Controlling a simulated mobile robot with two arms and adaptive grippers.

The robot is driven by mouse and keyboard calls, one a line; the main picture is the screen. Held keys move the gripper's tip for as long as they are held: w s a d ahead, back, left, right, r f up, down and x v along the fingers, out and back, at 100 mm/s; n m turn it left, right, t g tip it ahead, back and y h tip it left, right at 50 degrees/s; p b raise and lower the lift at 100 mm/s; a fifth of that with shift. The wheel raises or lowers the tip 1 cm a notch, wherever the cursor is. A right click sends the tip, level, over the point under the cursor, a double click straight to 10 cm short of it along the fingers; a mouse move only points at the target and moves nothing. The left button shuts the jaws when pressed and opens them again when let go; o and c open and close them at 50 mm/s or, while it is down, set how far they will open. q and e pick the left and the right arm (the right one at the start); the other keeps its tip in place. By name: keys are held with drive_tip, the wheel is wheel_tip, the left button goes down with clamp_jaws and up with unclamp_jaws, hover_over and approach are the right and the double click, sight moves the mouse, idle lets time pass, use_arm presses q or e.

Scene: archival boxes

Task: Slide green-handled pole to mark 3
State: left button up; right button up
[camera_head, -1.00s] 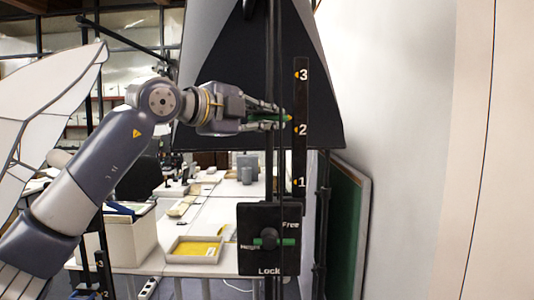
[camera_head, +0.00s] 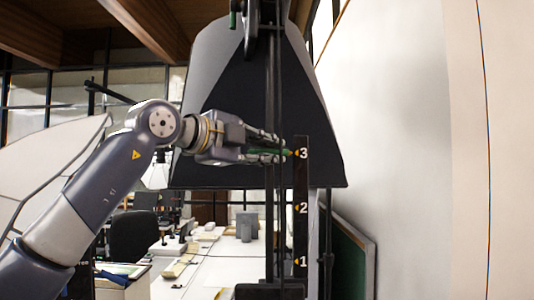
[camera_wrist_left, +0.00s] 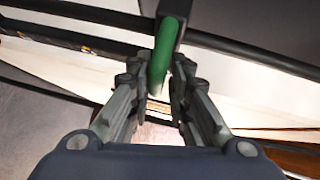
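The green handle (camera_head: 264,151) sticks out sideways at the dark vertical pole (camera_head: 269,90). Its orange pointer tip is level with mark 3 (camera_head: 303,153) on the black scale strip (camera_head: 301,182); marks 2 and 1 show below. My left gripper (camera_head: 278,148) reaches in from the left with its fingers around the handle. My right gripper is not in view.
A large dark hood (camera_head: 215,125) hangs behind the pole. The top of the black lock panel (camera_head: 268,291) shows at the bottom edge. A green board (camera_head: 350,262) leans by the white wall at right. Cluttered desks (camera_head: 225,275) stand behind.

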use_arm(q)
drive_tip(key=shift+o, duration=0.7)
drive_tip(key=shift+r, duration=0.1)
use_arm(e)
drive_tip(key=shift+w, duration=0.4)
use_arm(q)
drive_tip(key=shift+s, duration=0.1)
drive_tip(key=v, duration=1.1)
drive_tip(key=shift+s+a, duration=0.3)
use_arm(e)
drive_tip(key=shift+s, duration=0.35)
